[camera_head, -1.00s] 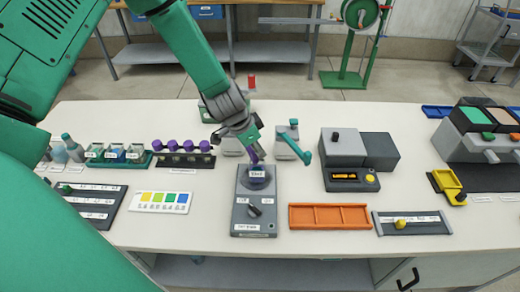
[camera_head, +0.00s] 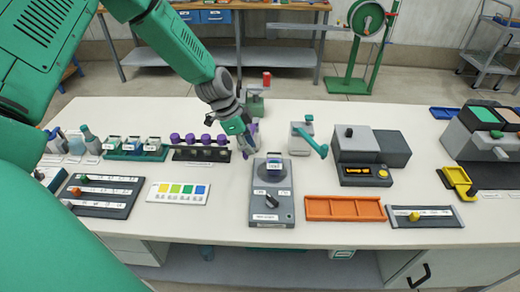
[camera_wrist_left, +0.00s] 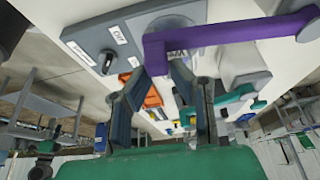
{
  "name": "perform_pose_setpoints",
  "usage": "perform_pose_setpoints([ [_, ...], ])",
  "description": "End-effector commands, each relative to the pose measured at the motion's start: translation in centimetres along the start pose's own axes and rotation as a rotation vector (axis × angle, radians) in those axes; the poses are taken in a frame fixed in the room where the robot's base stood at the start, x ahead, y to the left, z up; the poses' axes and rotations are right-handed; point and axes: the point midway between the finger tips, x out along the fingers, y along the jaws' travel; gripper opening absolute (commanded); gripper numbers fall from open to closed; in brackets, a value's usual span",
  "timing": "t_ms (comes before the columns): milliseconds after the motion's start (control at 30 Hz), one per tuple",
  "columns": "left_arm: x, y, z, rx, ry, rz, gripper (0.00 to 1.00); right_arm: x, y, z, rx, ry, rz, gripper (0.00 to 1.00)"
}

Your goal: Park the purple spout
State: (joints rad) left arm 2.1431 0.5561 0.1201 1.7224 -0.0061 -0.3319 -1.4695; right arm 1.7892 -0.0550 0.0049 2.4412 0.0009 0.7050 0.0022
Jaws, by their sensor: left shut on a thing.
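The purple spout (camera_wrist_left: 235,32) is a long arm with a downturned end, crossing the upper right of the left wrist view. In the head view only a bit of purple (camera_head: 254,127) shows behind my gripper. My left gripper (camera_head: 247,152) is shut on the spout's downturned end, which lies between its fingertips in the wrist view (camera_wrist_left: 160,72). The gripper is behind and left of the small labelled vessel (camera_head: 274,166) on the grey dial unit (camera_head: 285,210). The spout's grey stand is mostly hidden. My right gripper is not in view.
A grey stand with a teal spout (camera_head: 316,143) is just right of my gripper. A dark rack of purple knobs (camera_head: 190,155) is on its left. A grey box unit (camera_head: 357,145) and an orange tray (camera_head: 345,208) stand farther right.

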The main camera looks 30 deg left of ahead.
Motion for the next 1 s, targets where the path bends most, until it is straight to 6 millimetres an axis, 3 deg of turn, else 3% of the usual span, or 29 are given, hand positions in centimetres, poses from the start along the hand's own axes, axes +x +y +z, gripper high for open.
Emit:
perform_pose_setpoints([
  [100, -0.4, -0.2, 2.0, 0.098, -0.001, 0.039, 0.0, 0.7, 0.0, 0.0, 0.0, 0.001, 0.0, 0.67],
  [500, -2.2, -1.4, 6.5, 0.402, -0.002, 0.165, 0.0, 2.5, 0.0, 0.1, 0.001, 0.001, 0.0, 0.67],
  [1000, -3.2, -2.6, 8.6, 0.562, -0.007, 0.23, 0.0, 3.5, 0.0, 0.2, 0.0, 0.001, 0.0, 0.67],
])
